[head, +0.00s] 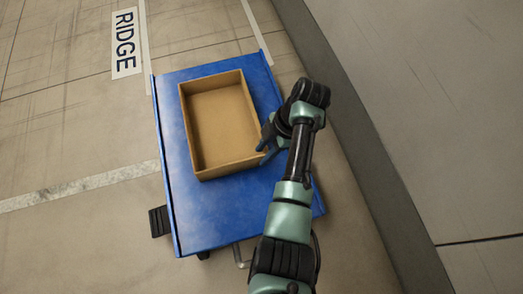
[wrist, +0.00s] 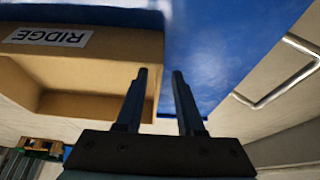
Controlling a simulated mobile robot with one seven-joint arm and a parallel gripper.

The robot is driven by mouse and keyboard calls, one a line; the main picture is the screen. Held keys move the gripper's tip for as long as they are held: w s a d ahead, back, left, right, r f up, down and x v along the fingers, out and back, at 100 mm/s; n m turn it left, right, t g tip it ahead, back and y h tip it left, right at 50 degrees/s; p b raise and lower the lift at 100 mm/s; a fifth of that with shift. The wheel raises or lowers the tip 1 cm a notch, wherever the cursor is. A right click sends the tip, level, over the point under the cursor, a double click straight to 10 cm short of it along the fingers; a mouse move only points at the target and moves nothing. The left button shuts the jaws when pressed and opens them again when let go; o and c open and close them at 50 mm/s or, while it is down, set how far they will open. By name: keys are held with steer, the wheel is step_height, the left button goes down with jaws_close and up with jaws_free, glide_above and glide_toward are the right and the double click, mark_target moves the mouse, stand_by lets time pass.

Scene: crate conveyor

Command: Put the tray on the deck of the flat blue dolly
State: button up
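The tray (head: 190,135) is a tan, open, empty box. It rests on the deck of the flat blue dolly (head: 185,215), nearer the far end. In the wrist view the tray (wrist: 90,48) shows on the left, with the blue deck (wrist: 215,50) behind it. My gripper (head: 265,150) is at the tray's near right corner. In the wrist view my gripper's fingers (wrist: 160,98) are apart, with a clear gap between them. The left finger overlaps the tray's wall and the right one lies over blue deck. Whether either touches the wall cannot be told.
A RIDGE sign (head: 125,42) lies on the floor beyond the dolly at upper left. Bare deck surrounds the tray. A grey curb (head: 340,120) runs along the right.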

steer(key=p+v, duration=0.6)
steer(key=v, duration=0.4)
steer(key=w+r+m+t+h, duration=0.2)
steer(key=w+r+m+t, duration=0.4)
steer(key=w+r, duration=0.6)
steer(key=w+r+m+t+h, duration=0.1)
steer(key=r+m+t, duration=0.15)
steer(key=r, duration=0.55)
steer(key=w+r+m+t, duration=0.15)
steer(key=r+t, duration=0.25)
steer(key=r, duration=0.4)
steer(key=w+r+m+t+h, duration=0.15)
steer(key=r+t, duration=0.25)
steer(key=r, duration=0.4)
steer(key=s+a+r+m+t, duration=0.1)
steer(key=s+r+m+t, duration=0.15)
steer(key=r, duration=0.55)
steer(key=s+a+r+m+t, duration=0.1)
steer(key=s+r+m+t, duration=0.15)
steer(key=r, duration=0.45)
steer(key=s+a+r+m+t, duration=0.1)
steer(key=s+r+m+t, duration=0.4)
steer(key=s+r, duration=1)
steer(key=shift+s+a+r+t, duration=0.25)
steer(key=shift+s+r+t, duration=0.15)
steer(key=shift+s+t, duration=0.7)
